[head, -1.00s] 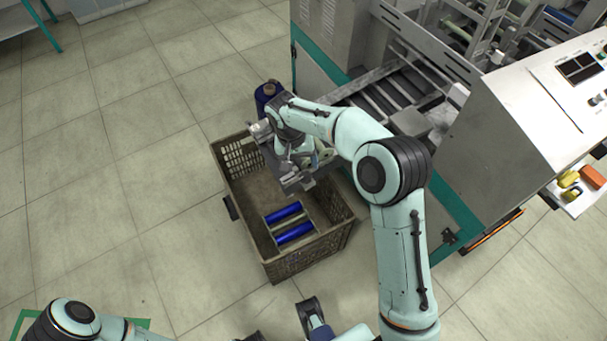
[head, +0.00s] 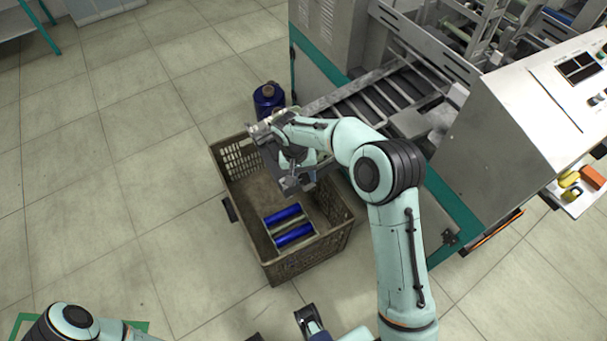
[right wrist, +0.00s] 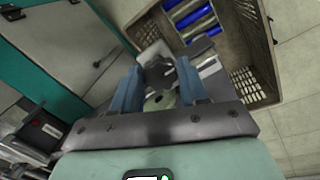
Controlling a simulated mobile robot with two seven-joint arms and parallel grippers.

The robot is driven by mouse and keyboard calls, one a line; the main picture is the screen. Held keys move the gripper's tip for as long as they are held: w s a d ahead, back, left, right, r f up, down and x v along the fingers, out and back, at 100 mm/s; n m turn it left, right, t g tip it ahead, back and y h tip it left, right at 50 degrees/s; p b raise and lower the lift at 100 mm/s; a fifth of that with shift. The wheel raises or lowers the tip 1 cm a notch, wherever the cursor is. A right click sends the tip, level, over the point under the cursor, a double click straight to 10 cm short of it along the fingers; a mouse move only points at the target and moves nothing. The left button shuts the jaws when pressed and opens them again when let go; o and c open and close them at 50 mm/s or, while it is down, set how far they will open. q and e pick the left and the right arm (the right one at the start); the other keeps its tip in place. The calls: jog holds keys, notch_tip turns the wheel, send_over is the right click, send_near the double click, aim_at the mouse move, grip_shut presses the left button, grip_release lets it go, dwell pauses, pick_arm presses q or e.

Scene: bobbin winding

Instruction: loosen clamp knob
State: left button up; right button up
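My right gripper (right wrist: 160,78) hangs over the machine side of the crate. In the right wrist view its two blue fingers stand apart, with a gap between them. A dark grey knob-like part (right wrist: 158,72) shows in that gap, with a pale round disc (right wrist: 160,101) nearer the palm. Whether the fingers touch the knob cannot be told. In the head view my right wrist and hand hide most of the clamp area. A grey metal part (head: 292,184) shows below the hand. My left gripper (head: 281,329) is partly cut off at the bottom edge, its fingers apart and empty.
A brown crate (head: 330,246) holding several blue bobbins (head: 295,235) stands on the floor beneath. A blue bottle-like container (head: 268,98) stands behind it. The grey machine (head: 335,40) borders the right side.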

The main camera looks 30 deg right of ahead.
pick_arm(q)
jog(key=shift+r, duration=0.2)
pick_arm(e)
jog(key=shift+n, duration=0.5)
jog(key=shift+r+p, duration=0.1)
jog(key=shift+p, duration=0.3)
jog(key=n+p, duration=0.1)
jog(key=n, duration=0.2)
jog(key=shift+n, duration=0.4)
jog(key=n+p, duration=0.3)
jog(key=n, duration=0.3)
jog(key=shift+h, duration=0.4)
jog(key=n+p, duration=0.1)
jog(key=n, duration=0.4)
jog(key=shift+n+p, duration=0.4)
pick_arm(q)
jog(key=w+r+p, duration=0.1)
jog(key=w+r, duration=0.2)
jog(key=r, duration=0.5)
jog(key=shift+w+r+p, duration=0.15)
jog(key=shift+r+p, duration=0.15)
jog(key=shift+p, duration=0.1)
pick_arm(e)
jog(key=n, duration=0.5)
jog(key=shift+w+t+h, duration=0.1)
jog(key=shift+t+h, duration=0.2)
jog(key=shift+t, duration=0.1)
jog(key=shift+n, duration=0.4)
